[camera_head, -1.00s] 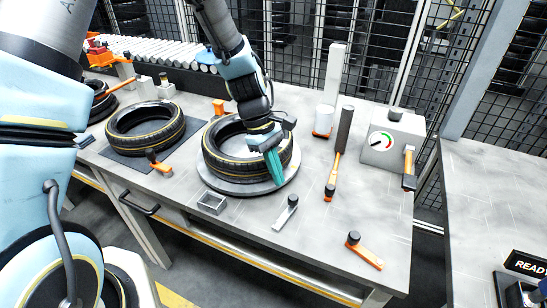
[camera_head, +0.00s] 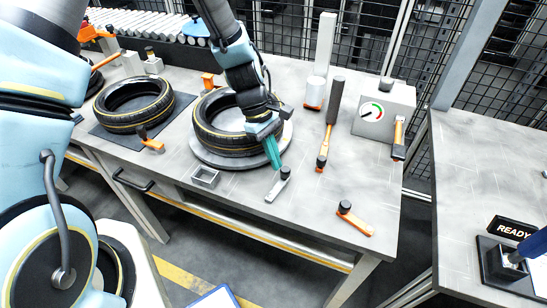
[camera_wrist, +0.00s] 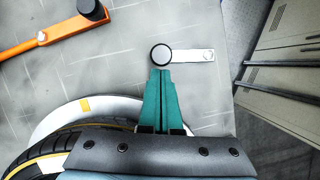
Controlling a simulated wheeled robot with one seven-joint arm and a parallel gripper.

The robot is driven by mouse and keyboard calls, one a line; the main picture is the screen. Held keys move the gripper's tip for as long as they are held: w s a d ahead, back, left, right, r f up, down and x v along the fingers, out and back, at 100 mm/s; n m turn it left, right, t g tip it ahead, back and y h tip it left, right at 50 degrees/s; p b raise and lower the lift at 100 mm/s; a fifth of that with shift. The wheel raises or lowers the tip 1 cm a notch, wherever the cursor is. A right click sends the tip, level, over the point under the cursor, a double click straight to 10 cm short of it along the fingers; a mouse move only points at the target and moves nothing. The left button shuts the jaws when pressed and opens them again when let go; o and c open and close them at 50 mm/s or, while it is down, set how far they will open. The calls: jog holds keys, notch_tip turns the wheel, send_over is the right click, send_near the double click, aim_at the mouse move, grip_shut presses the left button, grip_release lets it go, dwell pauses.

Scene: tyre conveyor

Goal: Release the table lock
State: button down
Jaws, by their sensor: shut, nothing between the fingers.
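A silver lever (camera_head: 275,189) with a black knob (camera_head: 285,173) lies on the workbench just in front of the round turntable (camera_head: 202,157). I cannot tell for certain that it is the table lock. A tyre (camera_head: 212,139) lies flat on the turntable. My gripper (camera_head: 278,167) points down at the turntable's front right edge, its teal fingers shut and empty. In the wrist view, the fingertips (camera_wrist: 161,71) are right beside the black knob (camera_wrist: 161,55), and the silver bar (camera_wrist: 200,55) runs to the right. I cannot tell whether they touch.
An orange lever (camera_head: 357,222) is near the front right corner. A tall dark-handled tool (camera_head: 330,125) and a gauge box (camera_head: 383,112) stand behind. A small open tray (camera_head: 205,177) is left of the silver lever. Another tyre (camera_head: 133,103) lies on a mat.

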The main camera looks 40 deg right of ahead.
jog(key=shift+s+d+m, duration=0.15)
jog(key=shift+d+m, duration=0.05)
jog(key=shift+m, duration=0.2)
jog(key=shift+s+d+m+y, duration=0.6)
jog(key=shift+s+m, duration=0.15)
jog(key=shift+m, duration=0.45)
jog(key=s+m, duration=0.1)
jog(key=s+d+m+y, duration=0.1)
jog(key=m, duration=0.1)
jog(key=shift+s+m, duration=0.2)
jog(key=shift+m, duration=0.1)
jog(key=shift+s+m+y, duration=0.7)
jog(key=shift+s+m, duration=0.15)
jog(key=shift+m, duration=0.35)
jog(key=shift+s+m+t+y+b, duration=0.45)
jog(key=shift+s+m, duration=0.45)
jog(key=shift+m, duration=0.5)
jog(key=shift+a, duration=0.1)
jog(key=shift+r, duration=0.15)
